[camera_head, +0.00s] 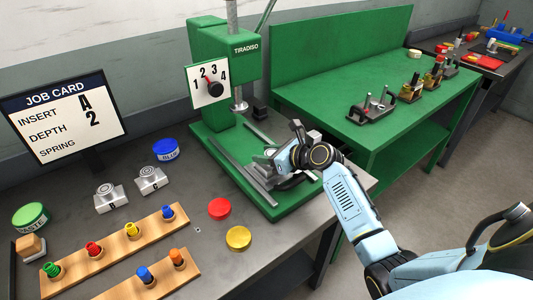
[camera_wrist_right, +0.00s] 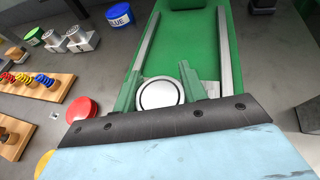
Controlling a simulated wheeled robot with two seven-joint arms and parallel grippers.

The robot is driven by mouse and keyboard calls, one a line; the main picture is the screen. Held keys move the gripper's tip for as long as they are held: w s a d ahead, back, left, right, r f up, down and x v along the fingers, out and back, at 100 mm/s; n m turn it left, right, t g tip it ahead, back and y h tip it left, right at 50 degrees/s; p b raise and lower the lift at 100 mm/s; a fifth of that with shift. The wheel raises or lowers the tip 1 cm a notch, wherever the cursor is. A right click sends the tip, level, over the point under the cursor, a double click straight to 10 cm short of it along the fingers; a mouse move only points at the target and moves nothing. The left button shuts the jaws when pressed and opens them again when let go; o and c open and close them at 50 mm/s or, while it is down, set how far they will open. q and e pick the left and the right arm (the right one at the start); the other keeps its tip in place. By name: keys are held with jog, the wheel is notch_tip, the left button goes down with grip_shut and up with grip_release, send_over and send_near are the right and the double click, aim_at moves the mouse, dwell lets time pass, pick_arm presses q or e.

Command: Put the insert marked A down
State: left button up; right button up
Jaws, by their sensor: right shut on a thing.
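My right gripper (camera_head: 272,157) is low over the green base of the press (camera_head: 215,150), between its grey rails. It is shut on a round, pale metal insert, which shows in the right wrist view (camera_wrist_right: 160,93) between the two fingers. No letter shows on its visible face, and its lower side is hidden. I cannot tell whether it touches the base. Two other silver inserts stand on the grey table, a front one (camera_head: 108,198) and a back one (camera_head: 151,179). My left gripper is not in view.
The job card (camera_head: 65,116) reads insert A, depth 2. Wooden racks (camera_head: 112,246) hold coloured springs. A blue tin (camera_head: 166,149) stands behind. The green bench (camera_head: 335,75) at right carries several tools.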

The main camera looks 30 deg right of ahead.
jog(key=o, duration=1.4)
jog(key=shift+r, duration=0.15)
jog(key=p+v, duration=0.2)
jog(key=v, duration=1)
